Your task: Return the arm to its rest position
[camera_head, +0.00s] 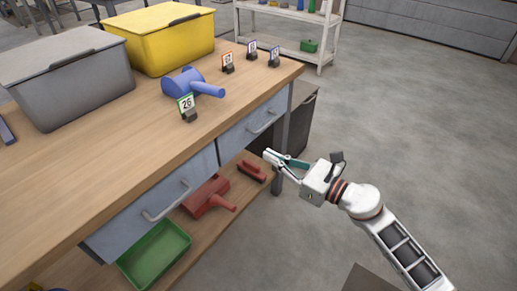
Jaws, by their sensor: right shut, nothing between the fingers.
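My right arm comes in from the lower right. Its gripper (270,158) is shut and empty, close to the front right leg of the wooden workbench (120,165) and below the level of its top. The gripper points left, just in front of the drawer side; I cannot tell whether it touches the bench. My left gripper is not in view.
A grey bin (75,85), a yellow bin (165,50), a blue scoop (190,85) and several number cards stand on the bench. A red dustpan (205,195) and a green tray (155,255) lie on the lower shelf. The floor (400,130) at right is clear.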

